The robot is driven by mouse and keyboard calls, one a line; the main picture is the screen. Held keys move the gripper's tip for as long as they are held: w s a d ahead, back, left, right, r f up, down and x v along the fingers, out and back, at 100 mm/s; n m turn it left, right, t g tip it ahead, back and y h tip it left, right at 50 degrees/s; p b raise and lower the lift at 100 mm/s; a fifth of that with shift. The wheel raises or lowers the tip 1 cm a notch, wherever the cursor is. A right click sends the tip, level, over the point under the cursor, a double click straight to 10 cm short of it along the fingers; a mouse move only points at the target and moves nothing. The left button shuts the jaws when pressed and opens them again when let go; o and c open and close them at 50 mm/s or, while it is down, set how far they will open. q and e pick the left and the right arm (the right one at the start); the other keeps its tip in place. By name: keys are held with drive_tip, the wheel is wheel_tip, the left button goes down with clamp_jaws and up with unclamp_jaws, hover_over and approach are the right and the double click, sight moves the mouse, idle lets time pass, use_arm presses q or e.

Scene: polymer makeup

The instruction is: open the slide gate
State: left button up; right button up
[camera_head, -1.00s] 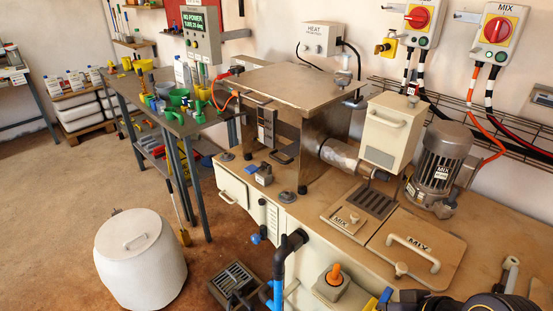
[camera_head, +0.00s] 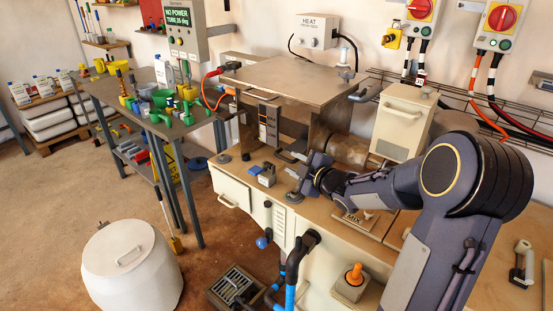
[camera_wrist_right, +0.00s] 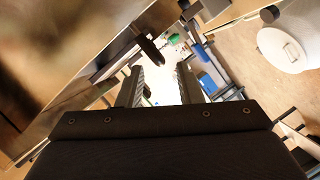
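No part in view is labelled as the slide gate, and I cannot tell for certain which one it is. A dark U-shaped handle (camera_head: 291,155) sits low at the front opening of the steel box (camera_head: 290,82). My right gripper (camera_head: 301,172) is just right of and below this handle, in front of the box. In the right wrist view the two fingers (camera_wrist_right: 161,75) stand apart with a bright gap between them. A dark bar with a black end (camera_wrist_right: 150,48) shows just beyond the left finger; contact cannot be told. My left gripper is out of view.
My right arm covers much of the bench's right side and part of the MIX plate (camera_head: 352,221). A small grey block (camera_head: 267,178) lies left of the gripper. A white drum (camera_head: 130,265) stands on the floor. A side table (camera_head: 105,92) holds funnels and bottles.

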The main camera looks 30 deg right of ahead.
sight(289, 161)
drive_tip(key=x, duration=0.5)
drive_tip(key=shift+w+a+f, duration=0.1)
drive_tip(key=shift+w, duration=0.15)
clamp_jaws()
